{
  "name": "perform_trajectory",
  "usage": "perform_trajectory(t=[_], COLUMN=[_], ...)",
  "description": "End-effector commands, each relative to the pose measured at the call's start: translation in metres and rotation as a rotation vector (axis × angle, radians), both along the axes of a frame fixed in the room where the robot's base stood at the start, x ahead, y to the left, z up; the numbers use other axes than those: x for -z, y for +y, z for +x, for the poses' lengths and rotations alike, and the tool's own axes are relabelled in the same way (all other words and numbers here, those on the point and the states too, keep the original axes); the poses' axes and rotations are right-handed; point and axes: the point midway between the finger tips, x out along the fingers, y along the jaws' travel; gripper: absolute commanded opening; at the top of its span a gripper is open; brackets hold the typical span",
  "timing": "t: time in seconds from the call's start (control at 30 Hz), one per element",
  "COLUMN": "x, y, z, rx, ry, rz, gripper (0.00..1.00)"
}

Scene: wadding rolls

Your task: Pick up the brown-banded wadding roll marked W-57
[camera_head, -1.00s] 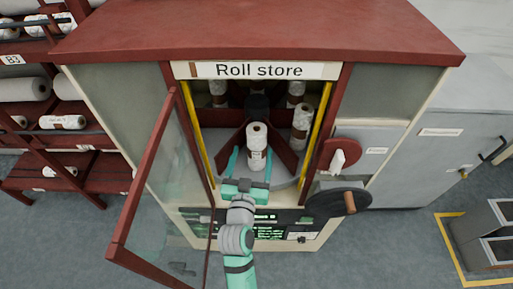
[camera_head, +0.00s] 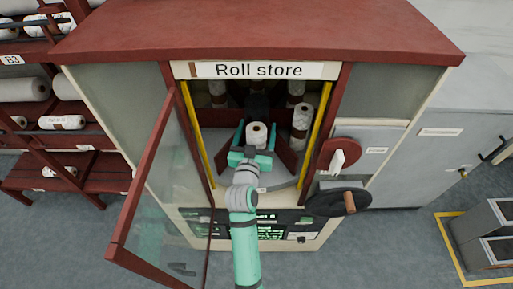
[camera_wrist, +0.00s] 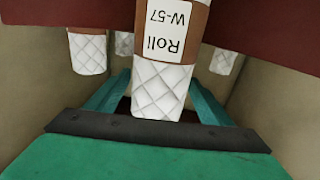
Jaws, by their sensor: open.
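The brown-banded wadding roll marked W-57 (camera_wrist: 160,85) stands in the front compartment of the roll store. Its white quilted body, brown band and "Roll W-57" label show in the wrist view. In the head view its top (camera_head: 257,133) shows above my gripper (camera_head: 256,142). My gripper is open, with one green finger on each side of the roll. The fingers (camera_wrist: 160,100) also show in the wrist view. I cannot tell whether they touch the roll. The roll's lower part is hidden by my gripper in the head view.
Other rolls stand in compartments behind and to the right (camera_head: 301,120), between dark red dividers (camera_head: 286,155). The yellow-edged opening is narrow. A glass door (camera_head: 155,185) stands open at left. A black crank wheel (camera_head: 338,200) is at right.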

Motion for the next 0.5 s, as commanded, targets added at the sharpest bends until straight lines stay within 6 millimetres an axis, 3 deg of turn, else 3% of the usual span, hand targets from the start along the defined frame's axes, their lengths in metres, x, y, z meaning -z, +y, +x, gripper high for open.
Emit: perform_trajectory(t=[0.13,0.4,0.43,0.5], x=[-0.001,-0.001,-0.001,-0.001], y=[-0.005,-0.006,-0.006,-0.006], z=[0.015,0.018,0.018,0.018], rx=[0.003,0.004,0.004,0.004], ry=[-0.001,-0.002,-0.002,-0.002], rz=[0.001,0.001,0.001,0.001], gripper=[0.74,0.74,0.72,0.55])
